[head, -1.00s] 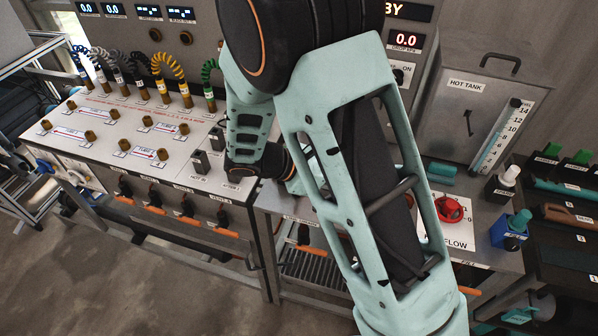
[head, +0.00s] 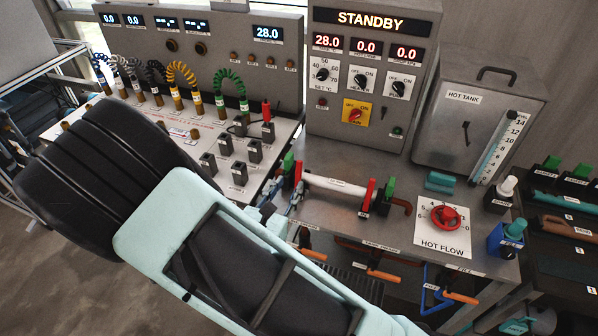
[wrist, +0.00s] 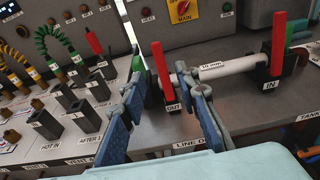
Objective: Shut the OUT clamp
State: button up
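The OUT clamp has a dark block with an "OUT" label (wrist: 172,107) and an upright red lever (wrist: 158,68). A green part shows just left of the lever. In the head view the OUT clamp (head: 298,172) is at the left end of a white tube (head: 338,187), partly hidden by my gripper. My gripper (wrist: 162,72) is open, with one blue-grey finger on each side of the OUT clamp; I cannot tell whether either touches it. It also shows in the head view (head: 282,198). The IN clamp (wrist: 277,52), with its red lever also upright, is at the tube's right end.
A red HOT FLOW knob (head: 446,217) and a blue valve block (head: 507,238) stand to the right. Dark sockets (head: 240,172) stand to the left. The STANDBY panel (head: 370,75) rises behind. Orange-handled valves (head: 383,274) line the front below the bench.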

aim_at(298, 172)
jog(key=shift+b+x, duration=0.95)
jog(key=shift+x, duration=3.05)
grip_shut()
